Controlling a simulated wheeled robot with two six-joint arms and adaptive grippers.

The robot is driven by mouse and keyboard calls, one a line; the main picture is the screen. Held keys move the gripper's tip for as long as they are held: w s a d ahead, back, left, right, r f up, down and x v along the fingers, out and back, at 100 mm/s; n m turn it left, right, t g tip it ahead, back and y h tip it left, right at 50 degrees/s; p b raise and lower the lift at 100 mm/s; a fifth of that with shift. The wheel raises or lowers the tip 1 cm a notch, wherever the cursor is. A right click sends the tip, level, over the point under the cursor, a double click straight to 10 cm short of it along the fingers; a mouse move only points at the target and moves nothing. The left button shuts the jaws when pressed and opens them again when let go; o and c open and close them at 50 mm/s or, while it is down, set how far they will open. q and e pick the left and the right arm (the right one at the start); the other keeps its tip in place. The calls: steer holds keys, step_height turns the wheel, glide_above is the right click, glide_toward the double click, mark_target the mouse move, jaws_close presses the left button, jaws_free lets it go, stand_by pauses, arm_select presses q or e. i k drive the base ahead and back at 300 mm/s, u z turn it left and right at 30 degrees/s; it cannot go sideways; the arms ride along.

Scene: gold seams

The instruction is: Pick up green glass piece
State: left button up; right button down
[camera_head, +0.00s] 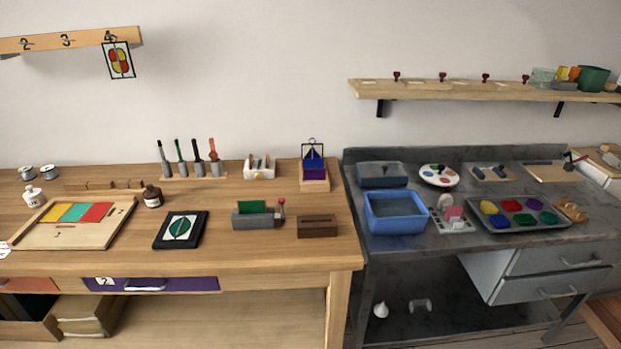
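Several green pieces are in view. A green rectangular piece (254,207) stands upright in a grey holder (257,222) with a red-knobbed lever at its right, on the wooden bench. A green flat piece (75,212) lies between a yellow and a red one on the wooden board (92,236) at the left. A green leaf shape (181,228) shows in the black-framed panel (161,243). A green blob (525,219) sits in the grey tray (490,225) at the right. I cannot tell which is glass. Neither of my grippers is in view.
A dark bottle (153,196), a brown box (318,227) and a stand with a blue panel (313,171) are on the wooden bench (230,257). A blue basin (396,212) stands on the grey counter (420,240). The wooden bench's front strip is mostly clear.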

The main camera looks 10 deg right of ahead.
mark_target(258, 207)
steer(key=u, duration=1.85)
steer(key=i, duration=1.25)
steer(key=z, duration=2.5)
